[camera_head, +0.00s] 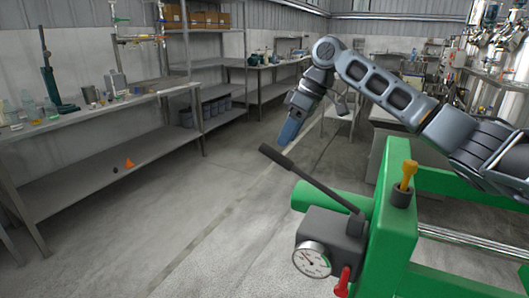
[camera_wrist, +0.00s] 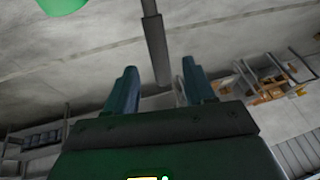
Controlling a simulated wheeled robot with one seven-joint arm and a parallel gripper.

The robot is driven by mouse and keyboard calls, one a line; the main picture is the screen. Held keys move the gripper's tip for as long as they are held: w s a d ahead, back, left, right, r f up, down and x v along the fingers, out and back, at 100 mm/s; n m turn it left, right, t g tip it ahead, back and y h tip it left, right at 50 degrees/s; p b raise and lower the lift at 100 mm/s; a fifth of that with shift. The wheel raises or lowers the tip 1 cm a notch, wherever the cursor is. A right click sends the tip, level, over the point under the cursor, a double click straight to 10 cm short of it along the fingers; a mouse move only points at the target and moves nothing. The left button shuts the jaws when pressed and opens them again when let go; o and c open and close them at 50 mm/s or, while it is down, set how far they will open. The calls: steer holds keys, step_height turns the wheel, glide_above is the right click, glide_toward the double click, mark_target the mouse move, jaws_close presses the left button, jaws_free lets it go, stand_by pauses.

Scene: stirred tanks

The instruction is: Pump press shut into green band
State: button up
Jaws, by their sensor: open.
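The green press (camera_head: 397,225) stands at the right in the head view. Its black pump lever (camera_head: 305,177) slants up and left from a dark grey pump block (camera_head: 335,232). A white round gauge (camera_head: 312,260) is on the block's front; its needle reading is too small to tell. A red valve handle (camera_head: 343,282) is below the block. My gripper (camera_head: 285,140), with blue fingers, is near the lever's free end. In the wrist view my gripper (camera_wrist: 159,66) is open, and the lever's dark grip (camera_wrist: 156,42) appears between the fingers; contact cannot be told.
A yellow-handled part (camera_head: 408,176) stands up from the press top, under my arm. A long bench (camera_head: 110,103) with lab items runs along the left wall. Shelves (camera_head: 205,65) stand at the back. The floor (camera_head: 190,200) left of the press is clear.

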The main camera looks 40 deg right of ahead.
mark_target(275, 156)
steer(key=shift+w+a+f, duration=0.1)
steer(key=shift+w+f, duration=0.25)
steer(key=x, duration=0.6)
steer(key=shift+w+a+f+p, duration=0.15)
steer(key=shift+a+f+p, duration=0.05)
steer(key=shift+f+p, duration=0.2)
steer(key=shift+r, duration=0.1)
jaws_close()
